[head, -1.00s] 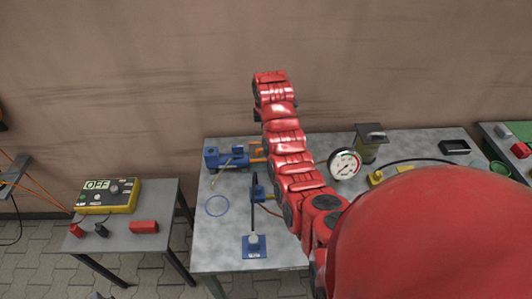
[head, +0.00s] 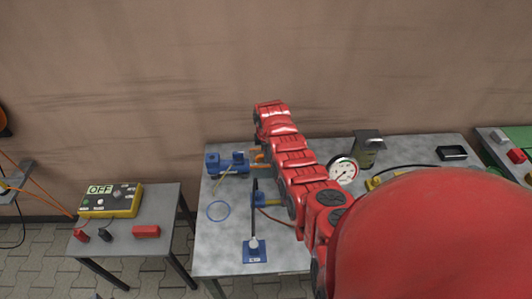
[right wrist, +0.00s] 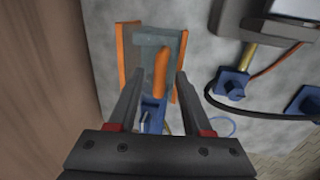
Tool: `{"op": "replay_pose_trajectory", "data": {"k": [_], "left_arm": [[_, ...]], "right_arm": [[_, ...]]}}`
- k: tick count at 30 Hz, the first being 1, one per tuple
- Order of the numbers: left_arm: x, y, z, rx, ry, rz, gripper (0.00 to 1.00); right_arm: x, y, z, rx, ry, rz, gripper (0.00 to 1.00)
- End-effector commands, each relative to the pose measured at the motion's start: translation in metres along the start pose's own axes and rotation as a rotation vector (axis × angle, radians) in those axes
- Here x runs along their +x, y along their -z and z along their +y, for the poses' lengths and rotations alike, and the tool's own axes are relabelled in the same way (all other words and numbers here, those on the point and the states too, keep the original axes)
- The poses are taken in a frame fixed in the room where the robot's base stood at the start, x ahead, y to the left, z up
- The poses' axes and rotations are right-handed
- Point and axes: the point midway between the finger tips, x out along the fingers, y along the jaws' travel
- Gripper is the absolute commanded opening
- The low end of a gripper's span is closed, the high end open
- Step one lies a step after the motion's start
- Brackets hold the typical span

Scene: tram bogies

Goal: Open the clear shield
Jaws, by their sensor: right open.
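The clear shield (right wrist: 152,42) shows in the right wrist view as a greyish see-through panel between two orange sides, ahead of my right gripper. An orange bar-like piece (right wrist: 161,68) lies in front of it. My right gripper (right wrist: 157,82) is open, with the orange piece showing between its fingertips; I cannot tell whether they touch it. A blue part (right wrist: 152,112) shows between the fingers. In the head view the blue device (head: 226,162) with orange parts (head: 259,159) is partly hidden by my right arm, which also hides the gripper. My left gripper is not in view.
The grey table (head: 225,255) also holds a blue ring (head: 218,211), a blue stand with a lever (head: 254,248), a round gauge (head: 342,171) and a dark box (head: 369,147). A yellow OFF panel (head: 110,203) sits on the side table. A wall rises behind.

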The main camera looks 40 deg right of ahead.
Motion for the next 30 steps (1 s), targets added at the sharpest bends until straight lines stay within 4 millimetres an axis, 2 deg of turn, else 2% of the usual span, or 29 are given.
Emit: {"op": "replay_pose_trajectory", "data": {"k": [2, 10, 30], "left_arm": [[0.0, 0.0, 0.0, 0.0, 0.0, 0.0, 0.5], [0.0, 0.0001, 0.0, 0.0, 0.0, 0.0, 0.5], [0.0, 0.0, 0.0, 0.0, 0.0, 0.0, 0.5]], "right_arm": [[0.0, 0.0, 0.0001, 0.0, 0.0, 0.0, 0.5], [-0.0002, 0.0001, 0.0001, -0.001, 0.0, 0.0, 0.01], [-0.0004, 0.0002, 0.0003, -0.001, -0.001, 0.0, 0.0]]}}
